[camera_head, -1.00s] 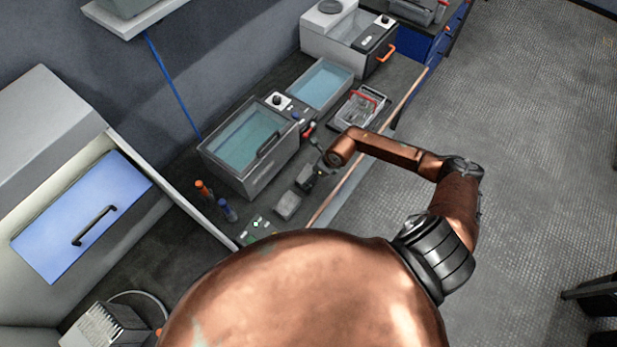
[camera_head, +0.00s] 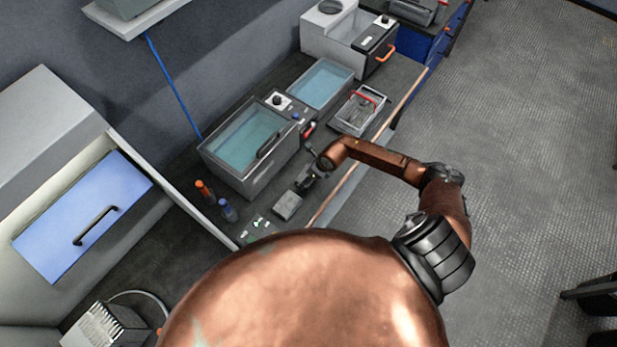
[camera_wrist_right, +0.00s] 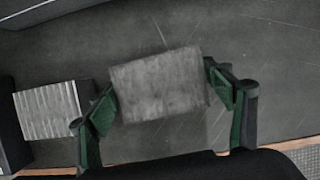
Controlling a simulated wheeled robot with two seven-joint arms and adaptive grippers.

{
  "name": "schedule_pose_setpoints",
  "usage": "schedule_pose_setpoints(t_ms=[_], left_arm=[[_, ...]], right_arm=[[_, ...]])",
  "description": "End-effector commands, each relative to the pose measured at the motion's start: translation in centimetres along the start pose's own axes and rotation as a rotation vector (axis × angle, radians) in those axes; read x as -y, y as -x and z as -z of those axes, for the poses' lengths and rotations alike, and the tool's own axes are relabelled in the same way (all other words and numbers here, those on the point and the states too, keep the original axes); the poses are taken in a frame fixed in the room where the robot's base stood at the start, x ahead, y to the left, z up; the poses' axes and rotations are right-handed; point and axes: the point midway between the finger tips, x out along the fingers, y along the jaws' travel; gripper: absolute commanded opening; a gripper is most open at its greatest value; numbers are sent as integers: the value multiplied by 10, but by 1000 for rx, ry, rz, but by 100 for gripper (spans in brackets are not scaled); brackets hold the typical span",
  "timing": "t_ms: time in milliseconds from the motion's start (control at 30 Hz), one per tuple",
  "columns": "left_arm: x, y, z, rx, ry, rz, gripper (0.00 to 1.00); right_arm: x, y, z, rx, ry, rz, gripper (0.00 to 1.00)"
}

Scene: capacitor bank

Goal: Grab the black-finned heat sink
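A grey block (camera_wrist_right: 160,85) with a plain, mottled face lies between the fingers of my right gripper (camera_wrist_right: 162,95) in the right wrist view. The green fingers stand apart, one on each side, very close to its edges; I cannot tell if they touch it. No black fins show on this face, so I cannot confirm that it is the heat sink. In the head view my right gripper (camera_head: 308,181) is low over the bench and hides most of what is under it. A silver ribbed block (camera_wrist_right: 48,110) lies to the left; it also shows in the head view (camera_head: 288,205). My left gripper is not in view.
A water-filled tank (camera_head: 245,145) stands up-left of the gripper, with a shallower bath (camera_head: 320,83) behind. A wire-frame tray (camera_head: 359,110) is farther along the bench. Orange and blue bottles and a green circuit board (camera_head: 258,228) are nearer. The wooden bench edge (camera_head: 345,190) runs alongside.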

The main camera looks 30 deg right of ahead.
Motion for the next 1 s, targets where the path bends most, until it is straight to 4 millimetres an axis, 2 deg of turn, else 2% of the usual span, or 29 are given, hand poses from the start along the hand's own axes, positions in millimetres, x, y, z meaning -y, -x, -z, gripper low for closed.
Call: schedule_pose_setpoints(t_ms=[67, 533, 833, 1000], left_arm=[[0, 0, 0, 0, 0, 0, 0], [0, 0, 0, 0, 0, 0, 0], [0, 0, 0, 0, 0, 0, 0], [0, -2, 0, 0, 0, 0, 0]], right_arm=[[0, 0, 0, 0, 0, 0, 67], [1, 0, 0, 0, 0, 1, 35], [1, 2, -2, 2, 0, 2, 35], [2, 15, -7, 4, 3, 3, 35]])
